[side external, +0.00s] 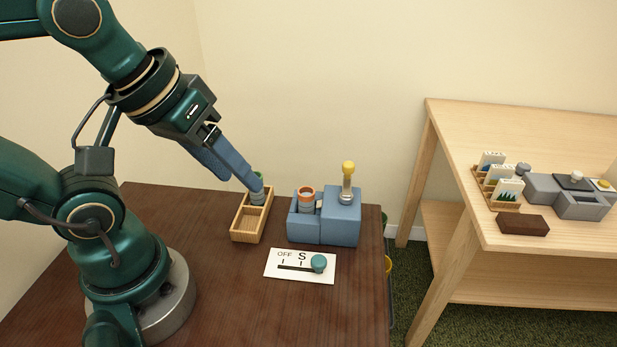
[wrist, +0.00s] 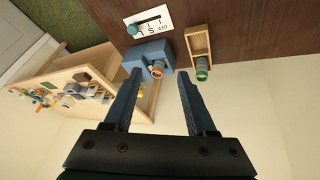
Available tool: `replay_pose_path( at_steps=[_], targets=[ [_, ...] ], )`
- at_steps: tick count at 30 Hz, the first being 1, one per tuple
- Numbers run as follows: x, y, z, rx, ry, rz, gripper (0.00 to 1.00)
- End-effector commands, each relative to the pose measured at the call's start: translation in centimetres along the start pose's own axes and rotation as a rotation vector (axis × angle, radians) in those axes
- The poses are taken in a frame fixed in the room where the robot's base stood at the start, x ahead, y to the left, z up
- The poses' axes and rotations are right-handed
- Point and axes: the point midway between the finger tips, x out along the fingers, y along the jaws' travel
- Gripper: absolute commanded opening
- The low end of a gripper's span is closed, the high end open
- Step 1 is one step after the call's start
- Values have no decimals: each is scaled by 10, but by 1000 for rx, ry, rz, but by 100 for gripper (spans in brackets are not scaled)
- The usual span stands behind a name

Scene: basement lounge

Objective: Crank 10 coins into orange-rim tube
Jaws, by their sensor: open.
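The orange-rim tube (side external: 306,193) stands upright in the left part of a blue machine (side external: 340,225). A crank lever with a yellow knob (side external: 348,168) rises from the machine's right part. The orange rim (wrist: 157,70) also shows in the wrist view, between my fingers but farther off. A green-rim tube (wrist: 202,72) stands in one compartment of a wooden tray (side external: 238,228) left of the machine; my fingers partly cover it in the side view. My gripper (side external: 253,184) is open and empty, apparently above the tray's far end. Coins cannot be made out.
A white panel (side external: 283,263) marked OFF and S, with a teal knob (side external: 319,263) at its right end, lies in front of the machine. A light wooden table (side external: 560,140) at right holds a card rack, a grey device and a brown block (side external: 523,224). The dark tabletop's front is clear.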

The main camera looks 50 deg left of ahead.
Motion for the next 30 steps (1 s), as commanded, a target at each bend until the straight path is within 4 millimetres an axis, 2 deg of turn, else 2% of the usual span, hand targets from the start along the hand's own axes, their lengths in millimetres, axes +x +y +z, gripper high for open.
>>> replay_pose_path(
  at_steps=[6,10,14,17,22,27,30],
  targets=[
    [-29,16,-46,-481,-31,-21,56],
    [-37,27,-76,-763,-63,-57,56],
    [-36,37,-106,-1028,-90,-107,56],
    [-29,44,-127,-1216,-108,-155,56],
    [-4,54,-156,-1487,-127,-249,56],
    [34,59,-174,-1678,-137,-349,56],
    [60,60,-179,-1727,-146,-400,56]
  ],
)
